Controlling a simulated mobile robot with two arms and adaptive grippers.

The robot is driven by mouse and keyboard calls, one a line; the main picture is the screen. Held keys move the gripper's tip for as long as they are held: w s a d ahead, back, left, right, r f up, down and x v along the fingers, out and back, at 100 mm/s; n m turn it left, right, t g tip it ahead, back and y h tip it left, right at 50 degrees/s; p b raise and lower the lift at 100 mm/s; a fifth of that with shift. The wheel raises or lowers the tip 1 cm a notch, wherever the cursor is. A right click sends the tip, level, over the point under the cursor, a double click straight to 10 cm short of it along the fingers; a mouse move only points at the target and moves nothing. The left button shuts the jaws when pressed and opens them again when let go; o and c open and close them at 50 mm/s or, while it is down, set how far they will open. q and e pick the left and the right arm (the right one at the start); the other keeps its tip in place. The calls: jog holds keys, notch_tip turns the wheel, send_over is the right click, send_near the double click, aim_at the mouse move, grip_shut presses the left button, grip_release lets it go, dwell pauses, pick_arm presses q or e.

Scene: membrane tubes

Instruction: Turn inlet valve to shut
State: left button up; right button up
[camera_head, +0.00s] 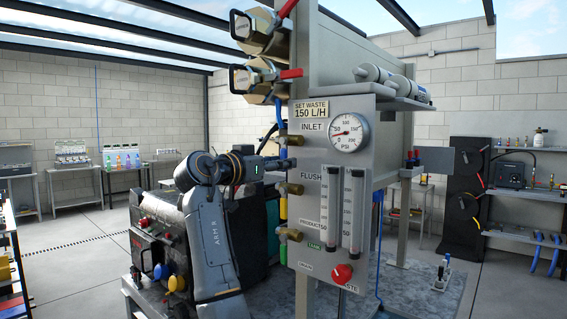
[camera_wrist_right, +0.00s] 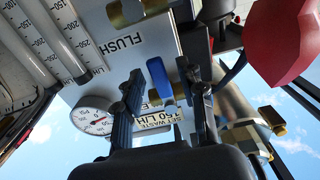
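The inlet valve is a brass fitting (camera_head: 283,140) with a blue lever (camera_head: 279,112) standing upright, beside the INLET label on the grey panel (camera_head: 325,150). My right gripper (camera_head: 277,164) is just below and left of it in the head view. In the right wrist view, which is upside down, the blue lever (camera_wrist_right: 159,78) shows between the two spread fingers of my right gripper (camera_wrist_right: 164,84), with gaps visible at both sides. I cannot tell its depth between the fingers, and I see no contact. My left gripper is not in view.
Brass fittings (camera_head: 292,189) line the panel edge below. Red-handled valves (camera_head: 262,77) sit above. The panel carries a pressure gauge (camera_head: 349,132), two flow tubes (camera_head: 356,205) and a red knob (camera_head: 342,274). A large red part (camera_wrist_right: 283,40) is close in the wrist view.

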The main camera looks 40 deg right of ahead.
jog(key=a, duration=1)
jog(key=shift+s, duration=0.35)
